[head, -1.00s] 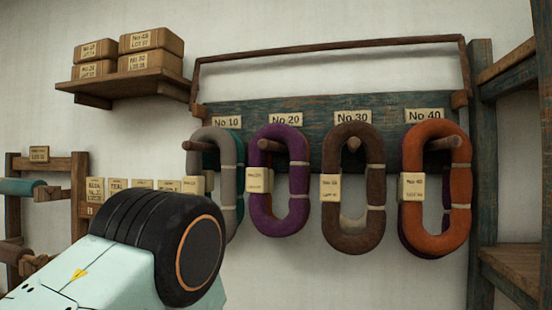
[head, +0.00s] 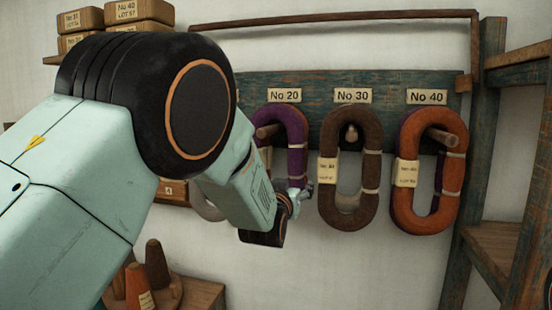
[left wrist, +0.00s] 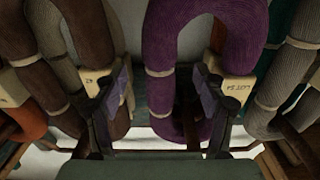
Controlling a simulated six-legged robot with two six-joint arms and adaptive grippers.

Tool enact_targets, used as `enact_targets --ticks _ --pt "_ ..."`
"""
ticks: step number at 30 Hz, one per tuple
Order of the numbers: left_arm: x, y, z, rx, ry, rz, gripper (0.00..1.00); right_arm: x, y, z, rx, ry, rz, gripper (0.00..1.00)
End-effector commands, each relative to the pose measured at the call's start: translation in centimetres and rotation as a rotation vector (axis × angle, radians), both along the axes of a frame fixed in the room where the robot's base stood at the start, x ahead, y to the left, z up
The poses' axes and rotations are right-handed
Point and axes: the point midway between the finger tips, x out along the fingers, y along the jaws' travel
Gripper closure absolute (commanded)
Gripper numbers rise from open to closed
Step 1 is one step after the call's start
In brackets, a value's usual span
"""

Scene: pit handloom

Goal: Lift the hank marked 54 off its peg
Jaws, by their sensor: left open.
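The purple hank (head: 296,135) hangs on a wooden peg (head: 268,131) under the No 20 label (head: 283,96). In the left wrist view the purple hank (left wrist: 163,60) fills the middle, and the tag (left wrist: 235,88) beside its right strand reads LOT 54. My left gripper (head: 302,192) is at the lower right of this hank in the head view, hiding its lower part. In the left wrist view my left gripper (left wrist: 160,95) is open, with purple yarn showing between its fingers; I cannot tell whether they touch it. My right gripper is not in view.
A brown hank (head: 350,205) hangs close by on the right, and an orange hank (head: 450,190) farther right. A grey hank (left wrist: 290,75) is close on the other side. A wooden rail (head: 340,17) runs above the pegs. Yarn cones (head: 157,263) stand below left.

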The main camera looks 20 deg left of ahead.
Motion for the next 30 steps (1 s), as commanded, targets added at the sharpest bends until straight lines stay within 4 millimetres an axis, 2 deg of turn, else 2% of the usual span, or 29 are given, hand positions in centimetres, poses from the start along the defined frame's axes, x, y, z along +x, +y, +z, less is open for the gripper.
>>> enact_targets --ticks 5,11,16,27,30 --pt "1.0 0.1 0.0 0.0 0.002 0.001 0.3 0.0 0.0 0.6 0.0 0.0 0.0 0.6" --pt "3.4 -0.1 0.4 -0.001 0.001 0.001 0.3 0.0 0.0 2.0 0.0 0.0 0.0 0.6" --pt "4.9 -0.1 0.2 -0.002 0.002 0.001 0.3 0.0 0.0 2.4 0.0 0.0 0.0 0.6" --pt "5.5 -0.1 0.1 0.0 0.002 0.001 0.3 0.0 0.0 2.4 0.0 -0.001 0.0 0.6" --pt "5.5 -0.1 0.1 0.0 0.001 0.001 0.37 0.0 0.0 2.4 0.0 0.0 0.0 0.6"
